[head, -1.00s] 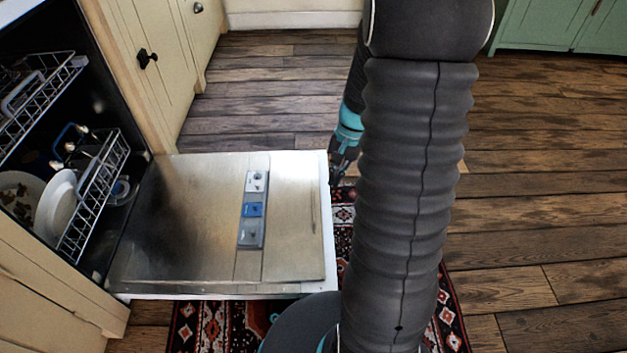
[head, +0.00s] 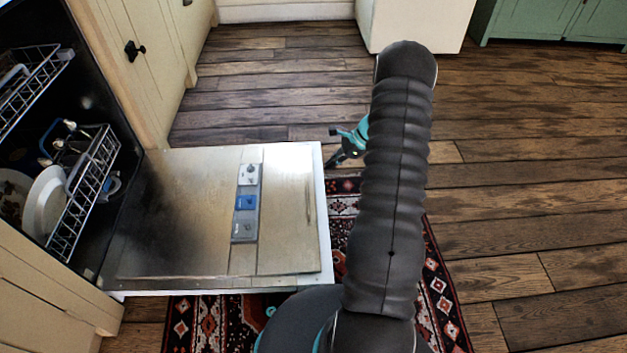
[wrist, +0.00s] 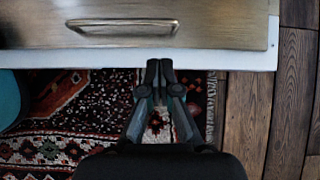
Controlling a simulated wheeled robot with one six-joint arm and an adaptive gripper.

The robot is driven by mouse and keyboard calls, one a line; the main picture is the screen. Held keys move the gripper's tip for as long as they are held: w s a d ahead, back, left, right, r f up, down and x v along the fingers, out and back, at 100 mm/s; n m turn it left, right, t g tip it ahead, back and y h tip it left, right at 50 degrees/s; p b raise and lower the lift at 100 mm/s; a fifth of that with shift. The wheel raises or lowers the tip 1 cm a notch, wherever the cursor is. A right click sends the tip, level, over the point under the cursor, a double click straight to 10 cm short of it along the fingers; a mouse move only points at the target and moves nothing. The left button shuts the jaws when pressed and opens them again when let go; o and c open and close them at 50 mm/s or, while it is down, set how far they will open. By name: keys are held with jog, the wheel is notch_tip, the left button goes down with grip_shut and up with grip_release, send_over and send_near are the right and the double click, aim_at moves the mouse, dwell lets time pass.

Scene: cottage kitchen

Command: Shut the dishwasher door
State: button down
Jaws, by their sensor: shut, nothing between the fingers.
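The dishwasher door (head: 190,215) is folded down open, lying about level in front of the dishwasher cavity (head: 90,95), its inner metal face up. My gripper (head: 335,160) is at the far right corner of the door in the head view, partly hidden by my arm. In the wrist view my gripper (wrist: 159,66) is shut and empty, its tips at the door's pale edge; I cannot tell if they touch.
The lower rack (head: 85,190) holds plates, and an upper rack (head: 30,85) sits above it. A patterned rug (head: 440,290) lies under the door and my base. Wooden floor (head: 530,170) to the right is clear. Green cabinets (head: 555,20) stand at the back.

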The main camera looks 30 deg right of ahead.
aim_at(314, 186)
jog(key=shift+m, duration=0.3)
jog(key=b+x, duration=0.1)
jog(key=x, duration=0.9)
jog(key=shift+s+a, duration=0.1)
jog(key=shift+a, duration=0.05)
jog(key=shift+r, duration=0.1)
